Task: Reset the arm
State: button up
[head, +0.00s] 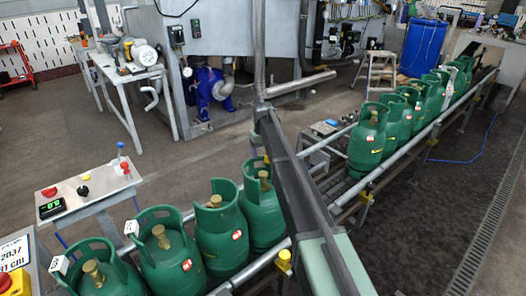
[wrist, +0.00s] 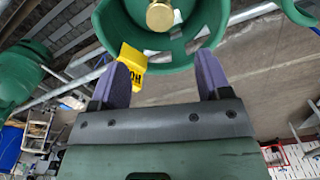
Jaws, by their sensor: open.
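My gripper (wrist: 165,62) shows in the wrist view with its two purple fingers apart and nothing clamped between them. A green gas cylinder (wrist: 112,28) with a brass valve (wrist: 160,15) lies just beyond the fingertips, its collar near them; whether they touch I cannot tell. A yellow tag (wrist: 133,58) with dark lettering sits at the collar beside the left finger. In the head view a grey arm link of mine crosses the middle, and my gripper cannot be made out there.
Green cylinders stand in a row at front left (head: 222,235) and along the conveyor at right (head: 368,140). A control stand (head: 85,190) is at left. A blue drum (head: 422,48) and a step stool (head: 381,70) stand at the back. Floor between is clear.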

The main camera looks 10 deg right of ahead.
jog(key=s+r+m+p, duration=0.1)
jog(key=s+m, duration=0.1)
jog(key=s, duration=3.9)
jog(key=shift+s+m, duration=0.15)
jog(key=shift+m, duration=0.25)
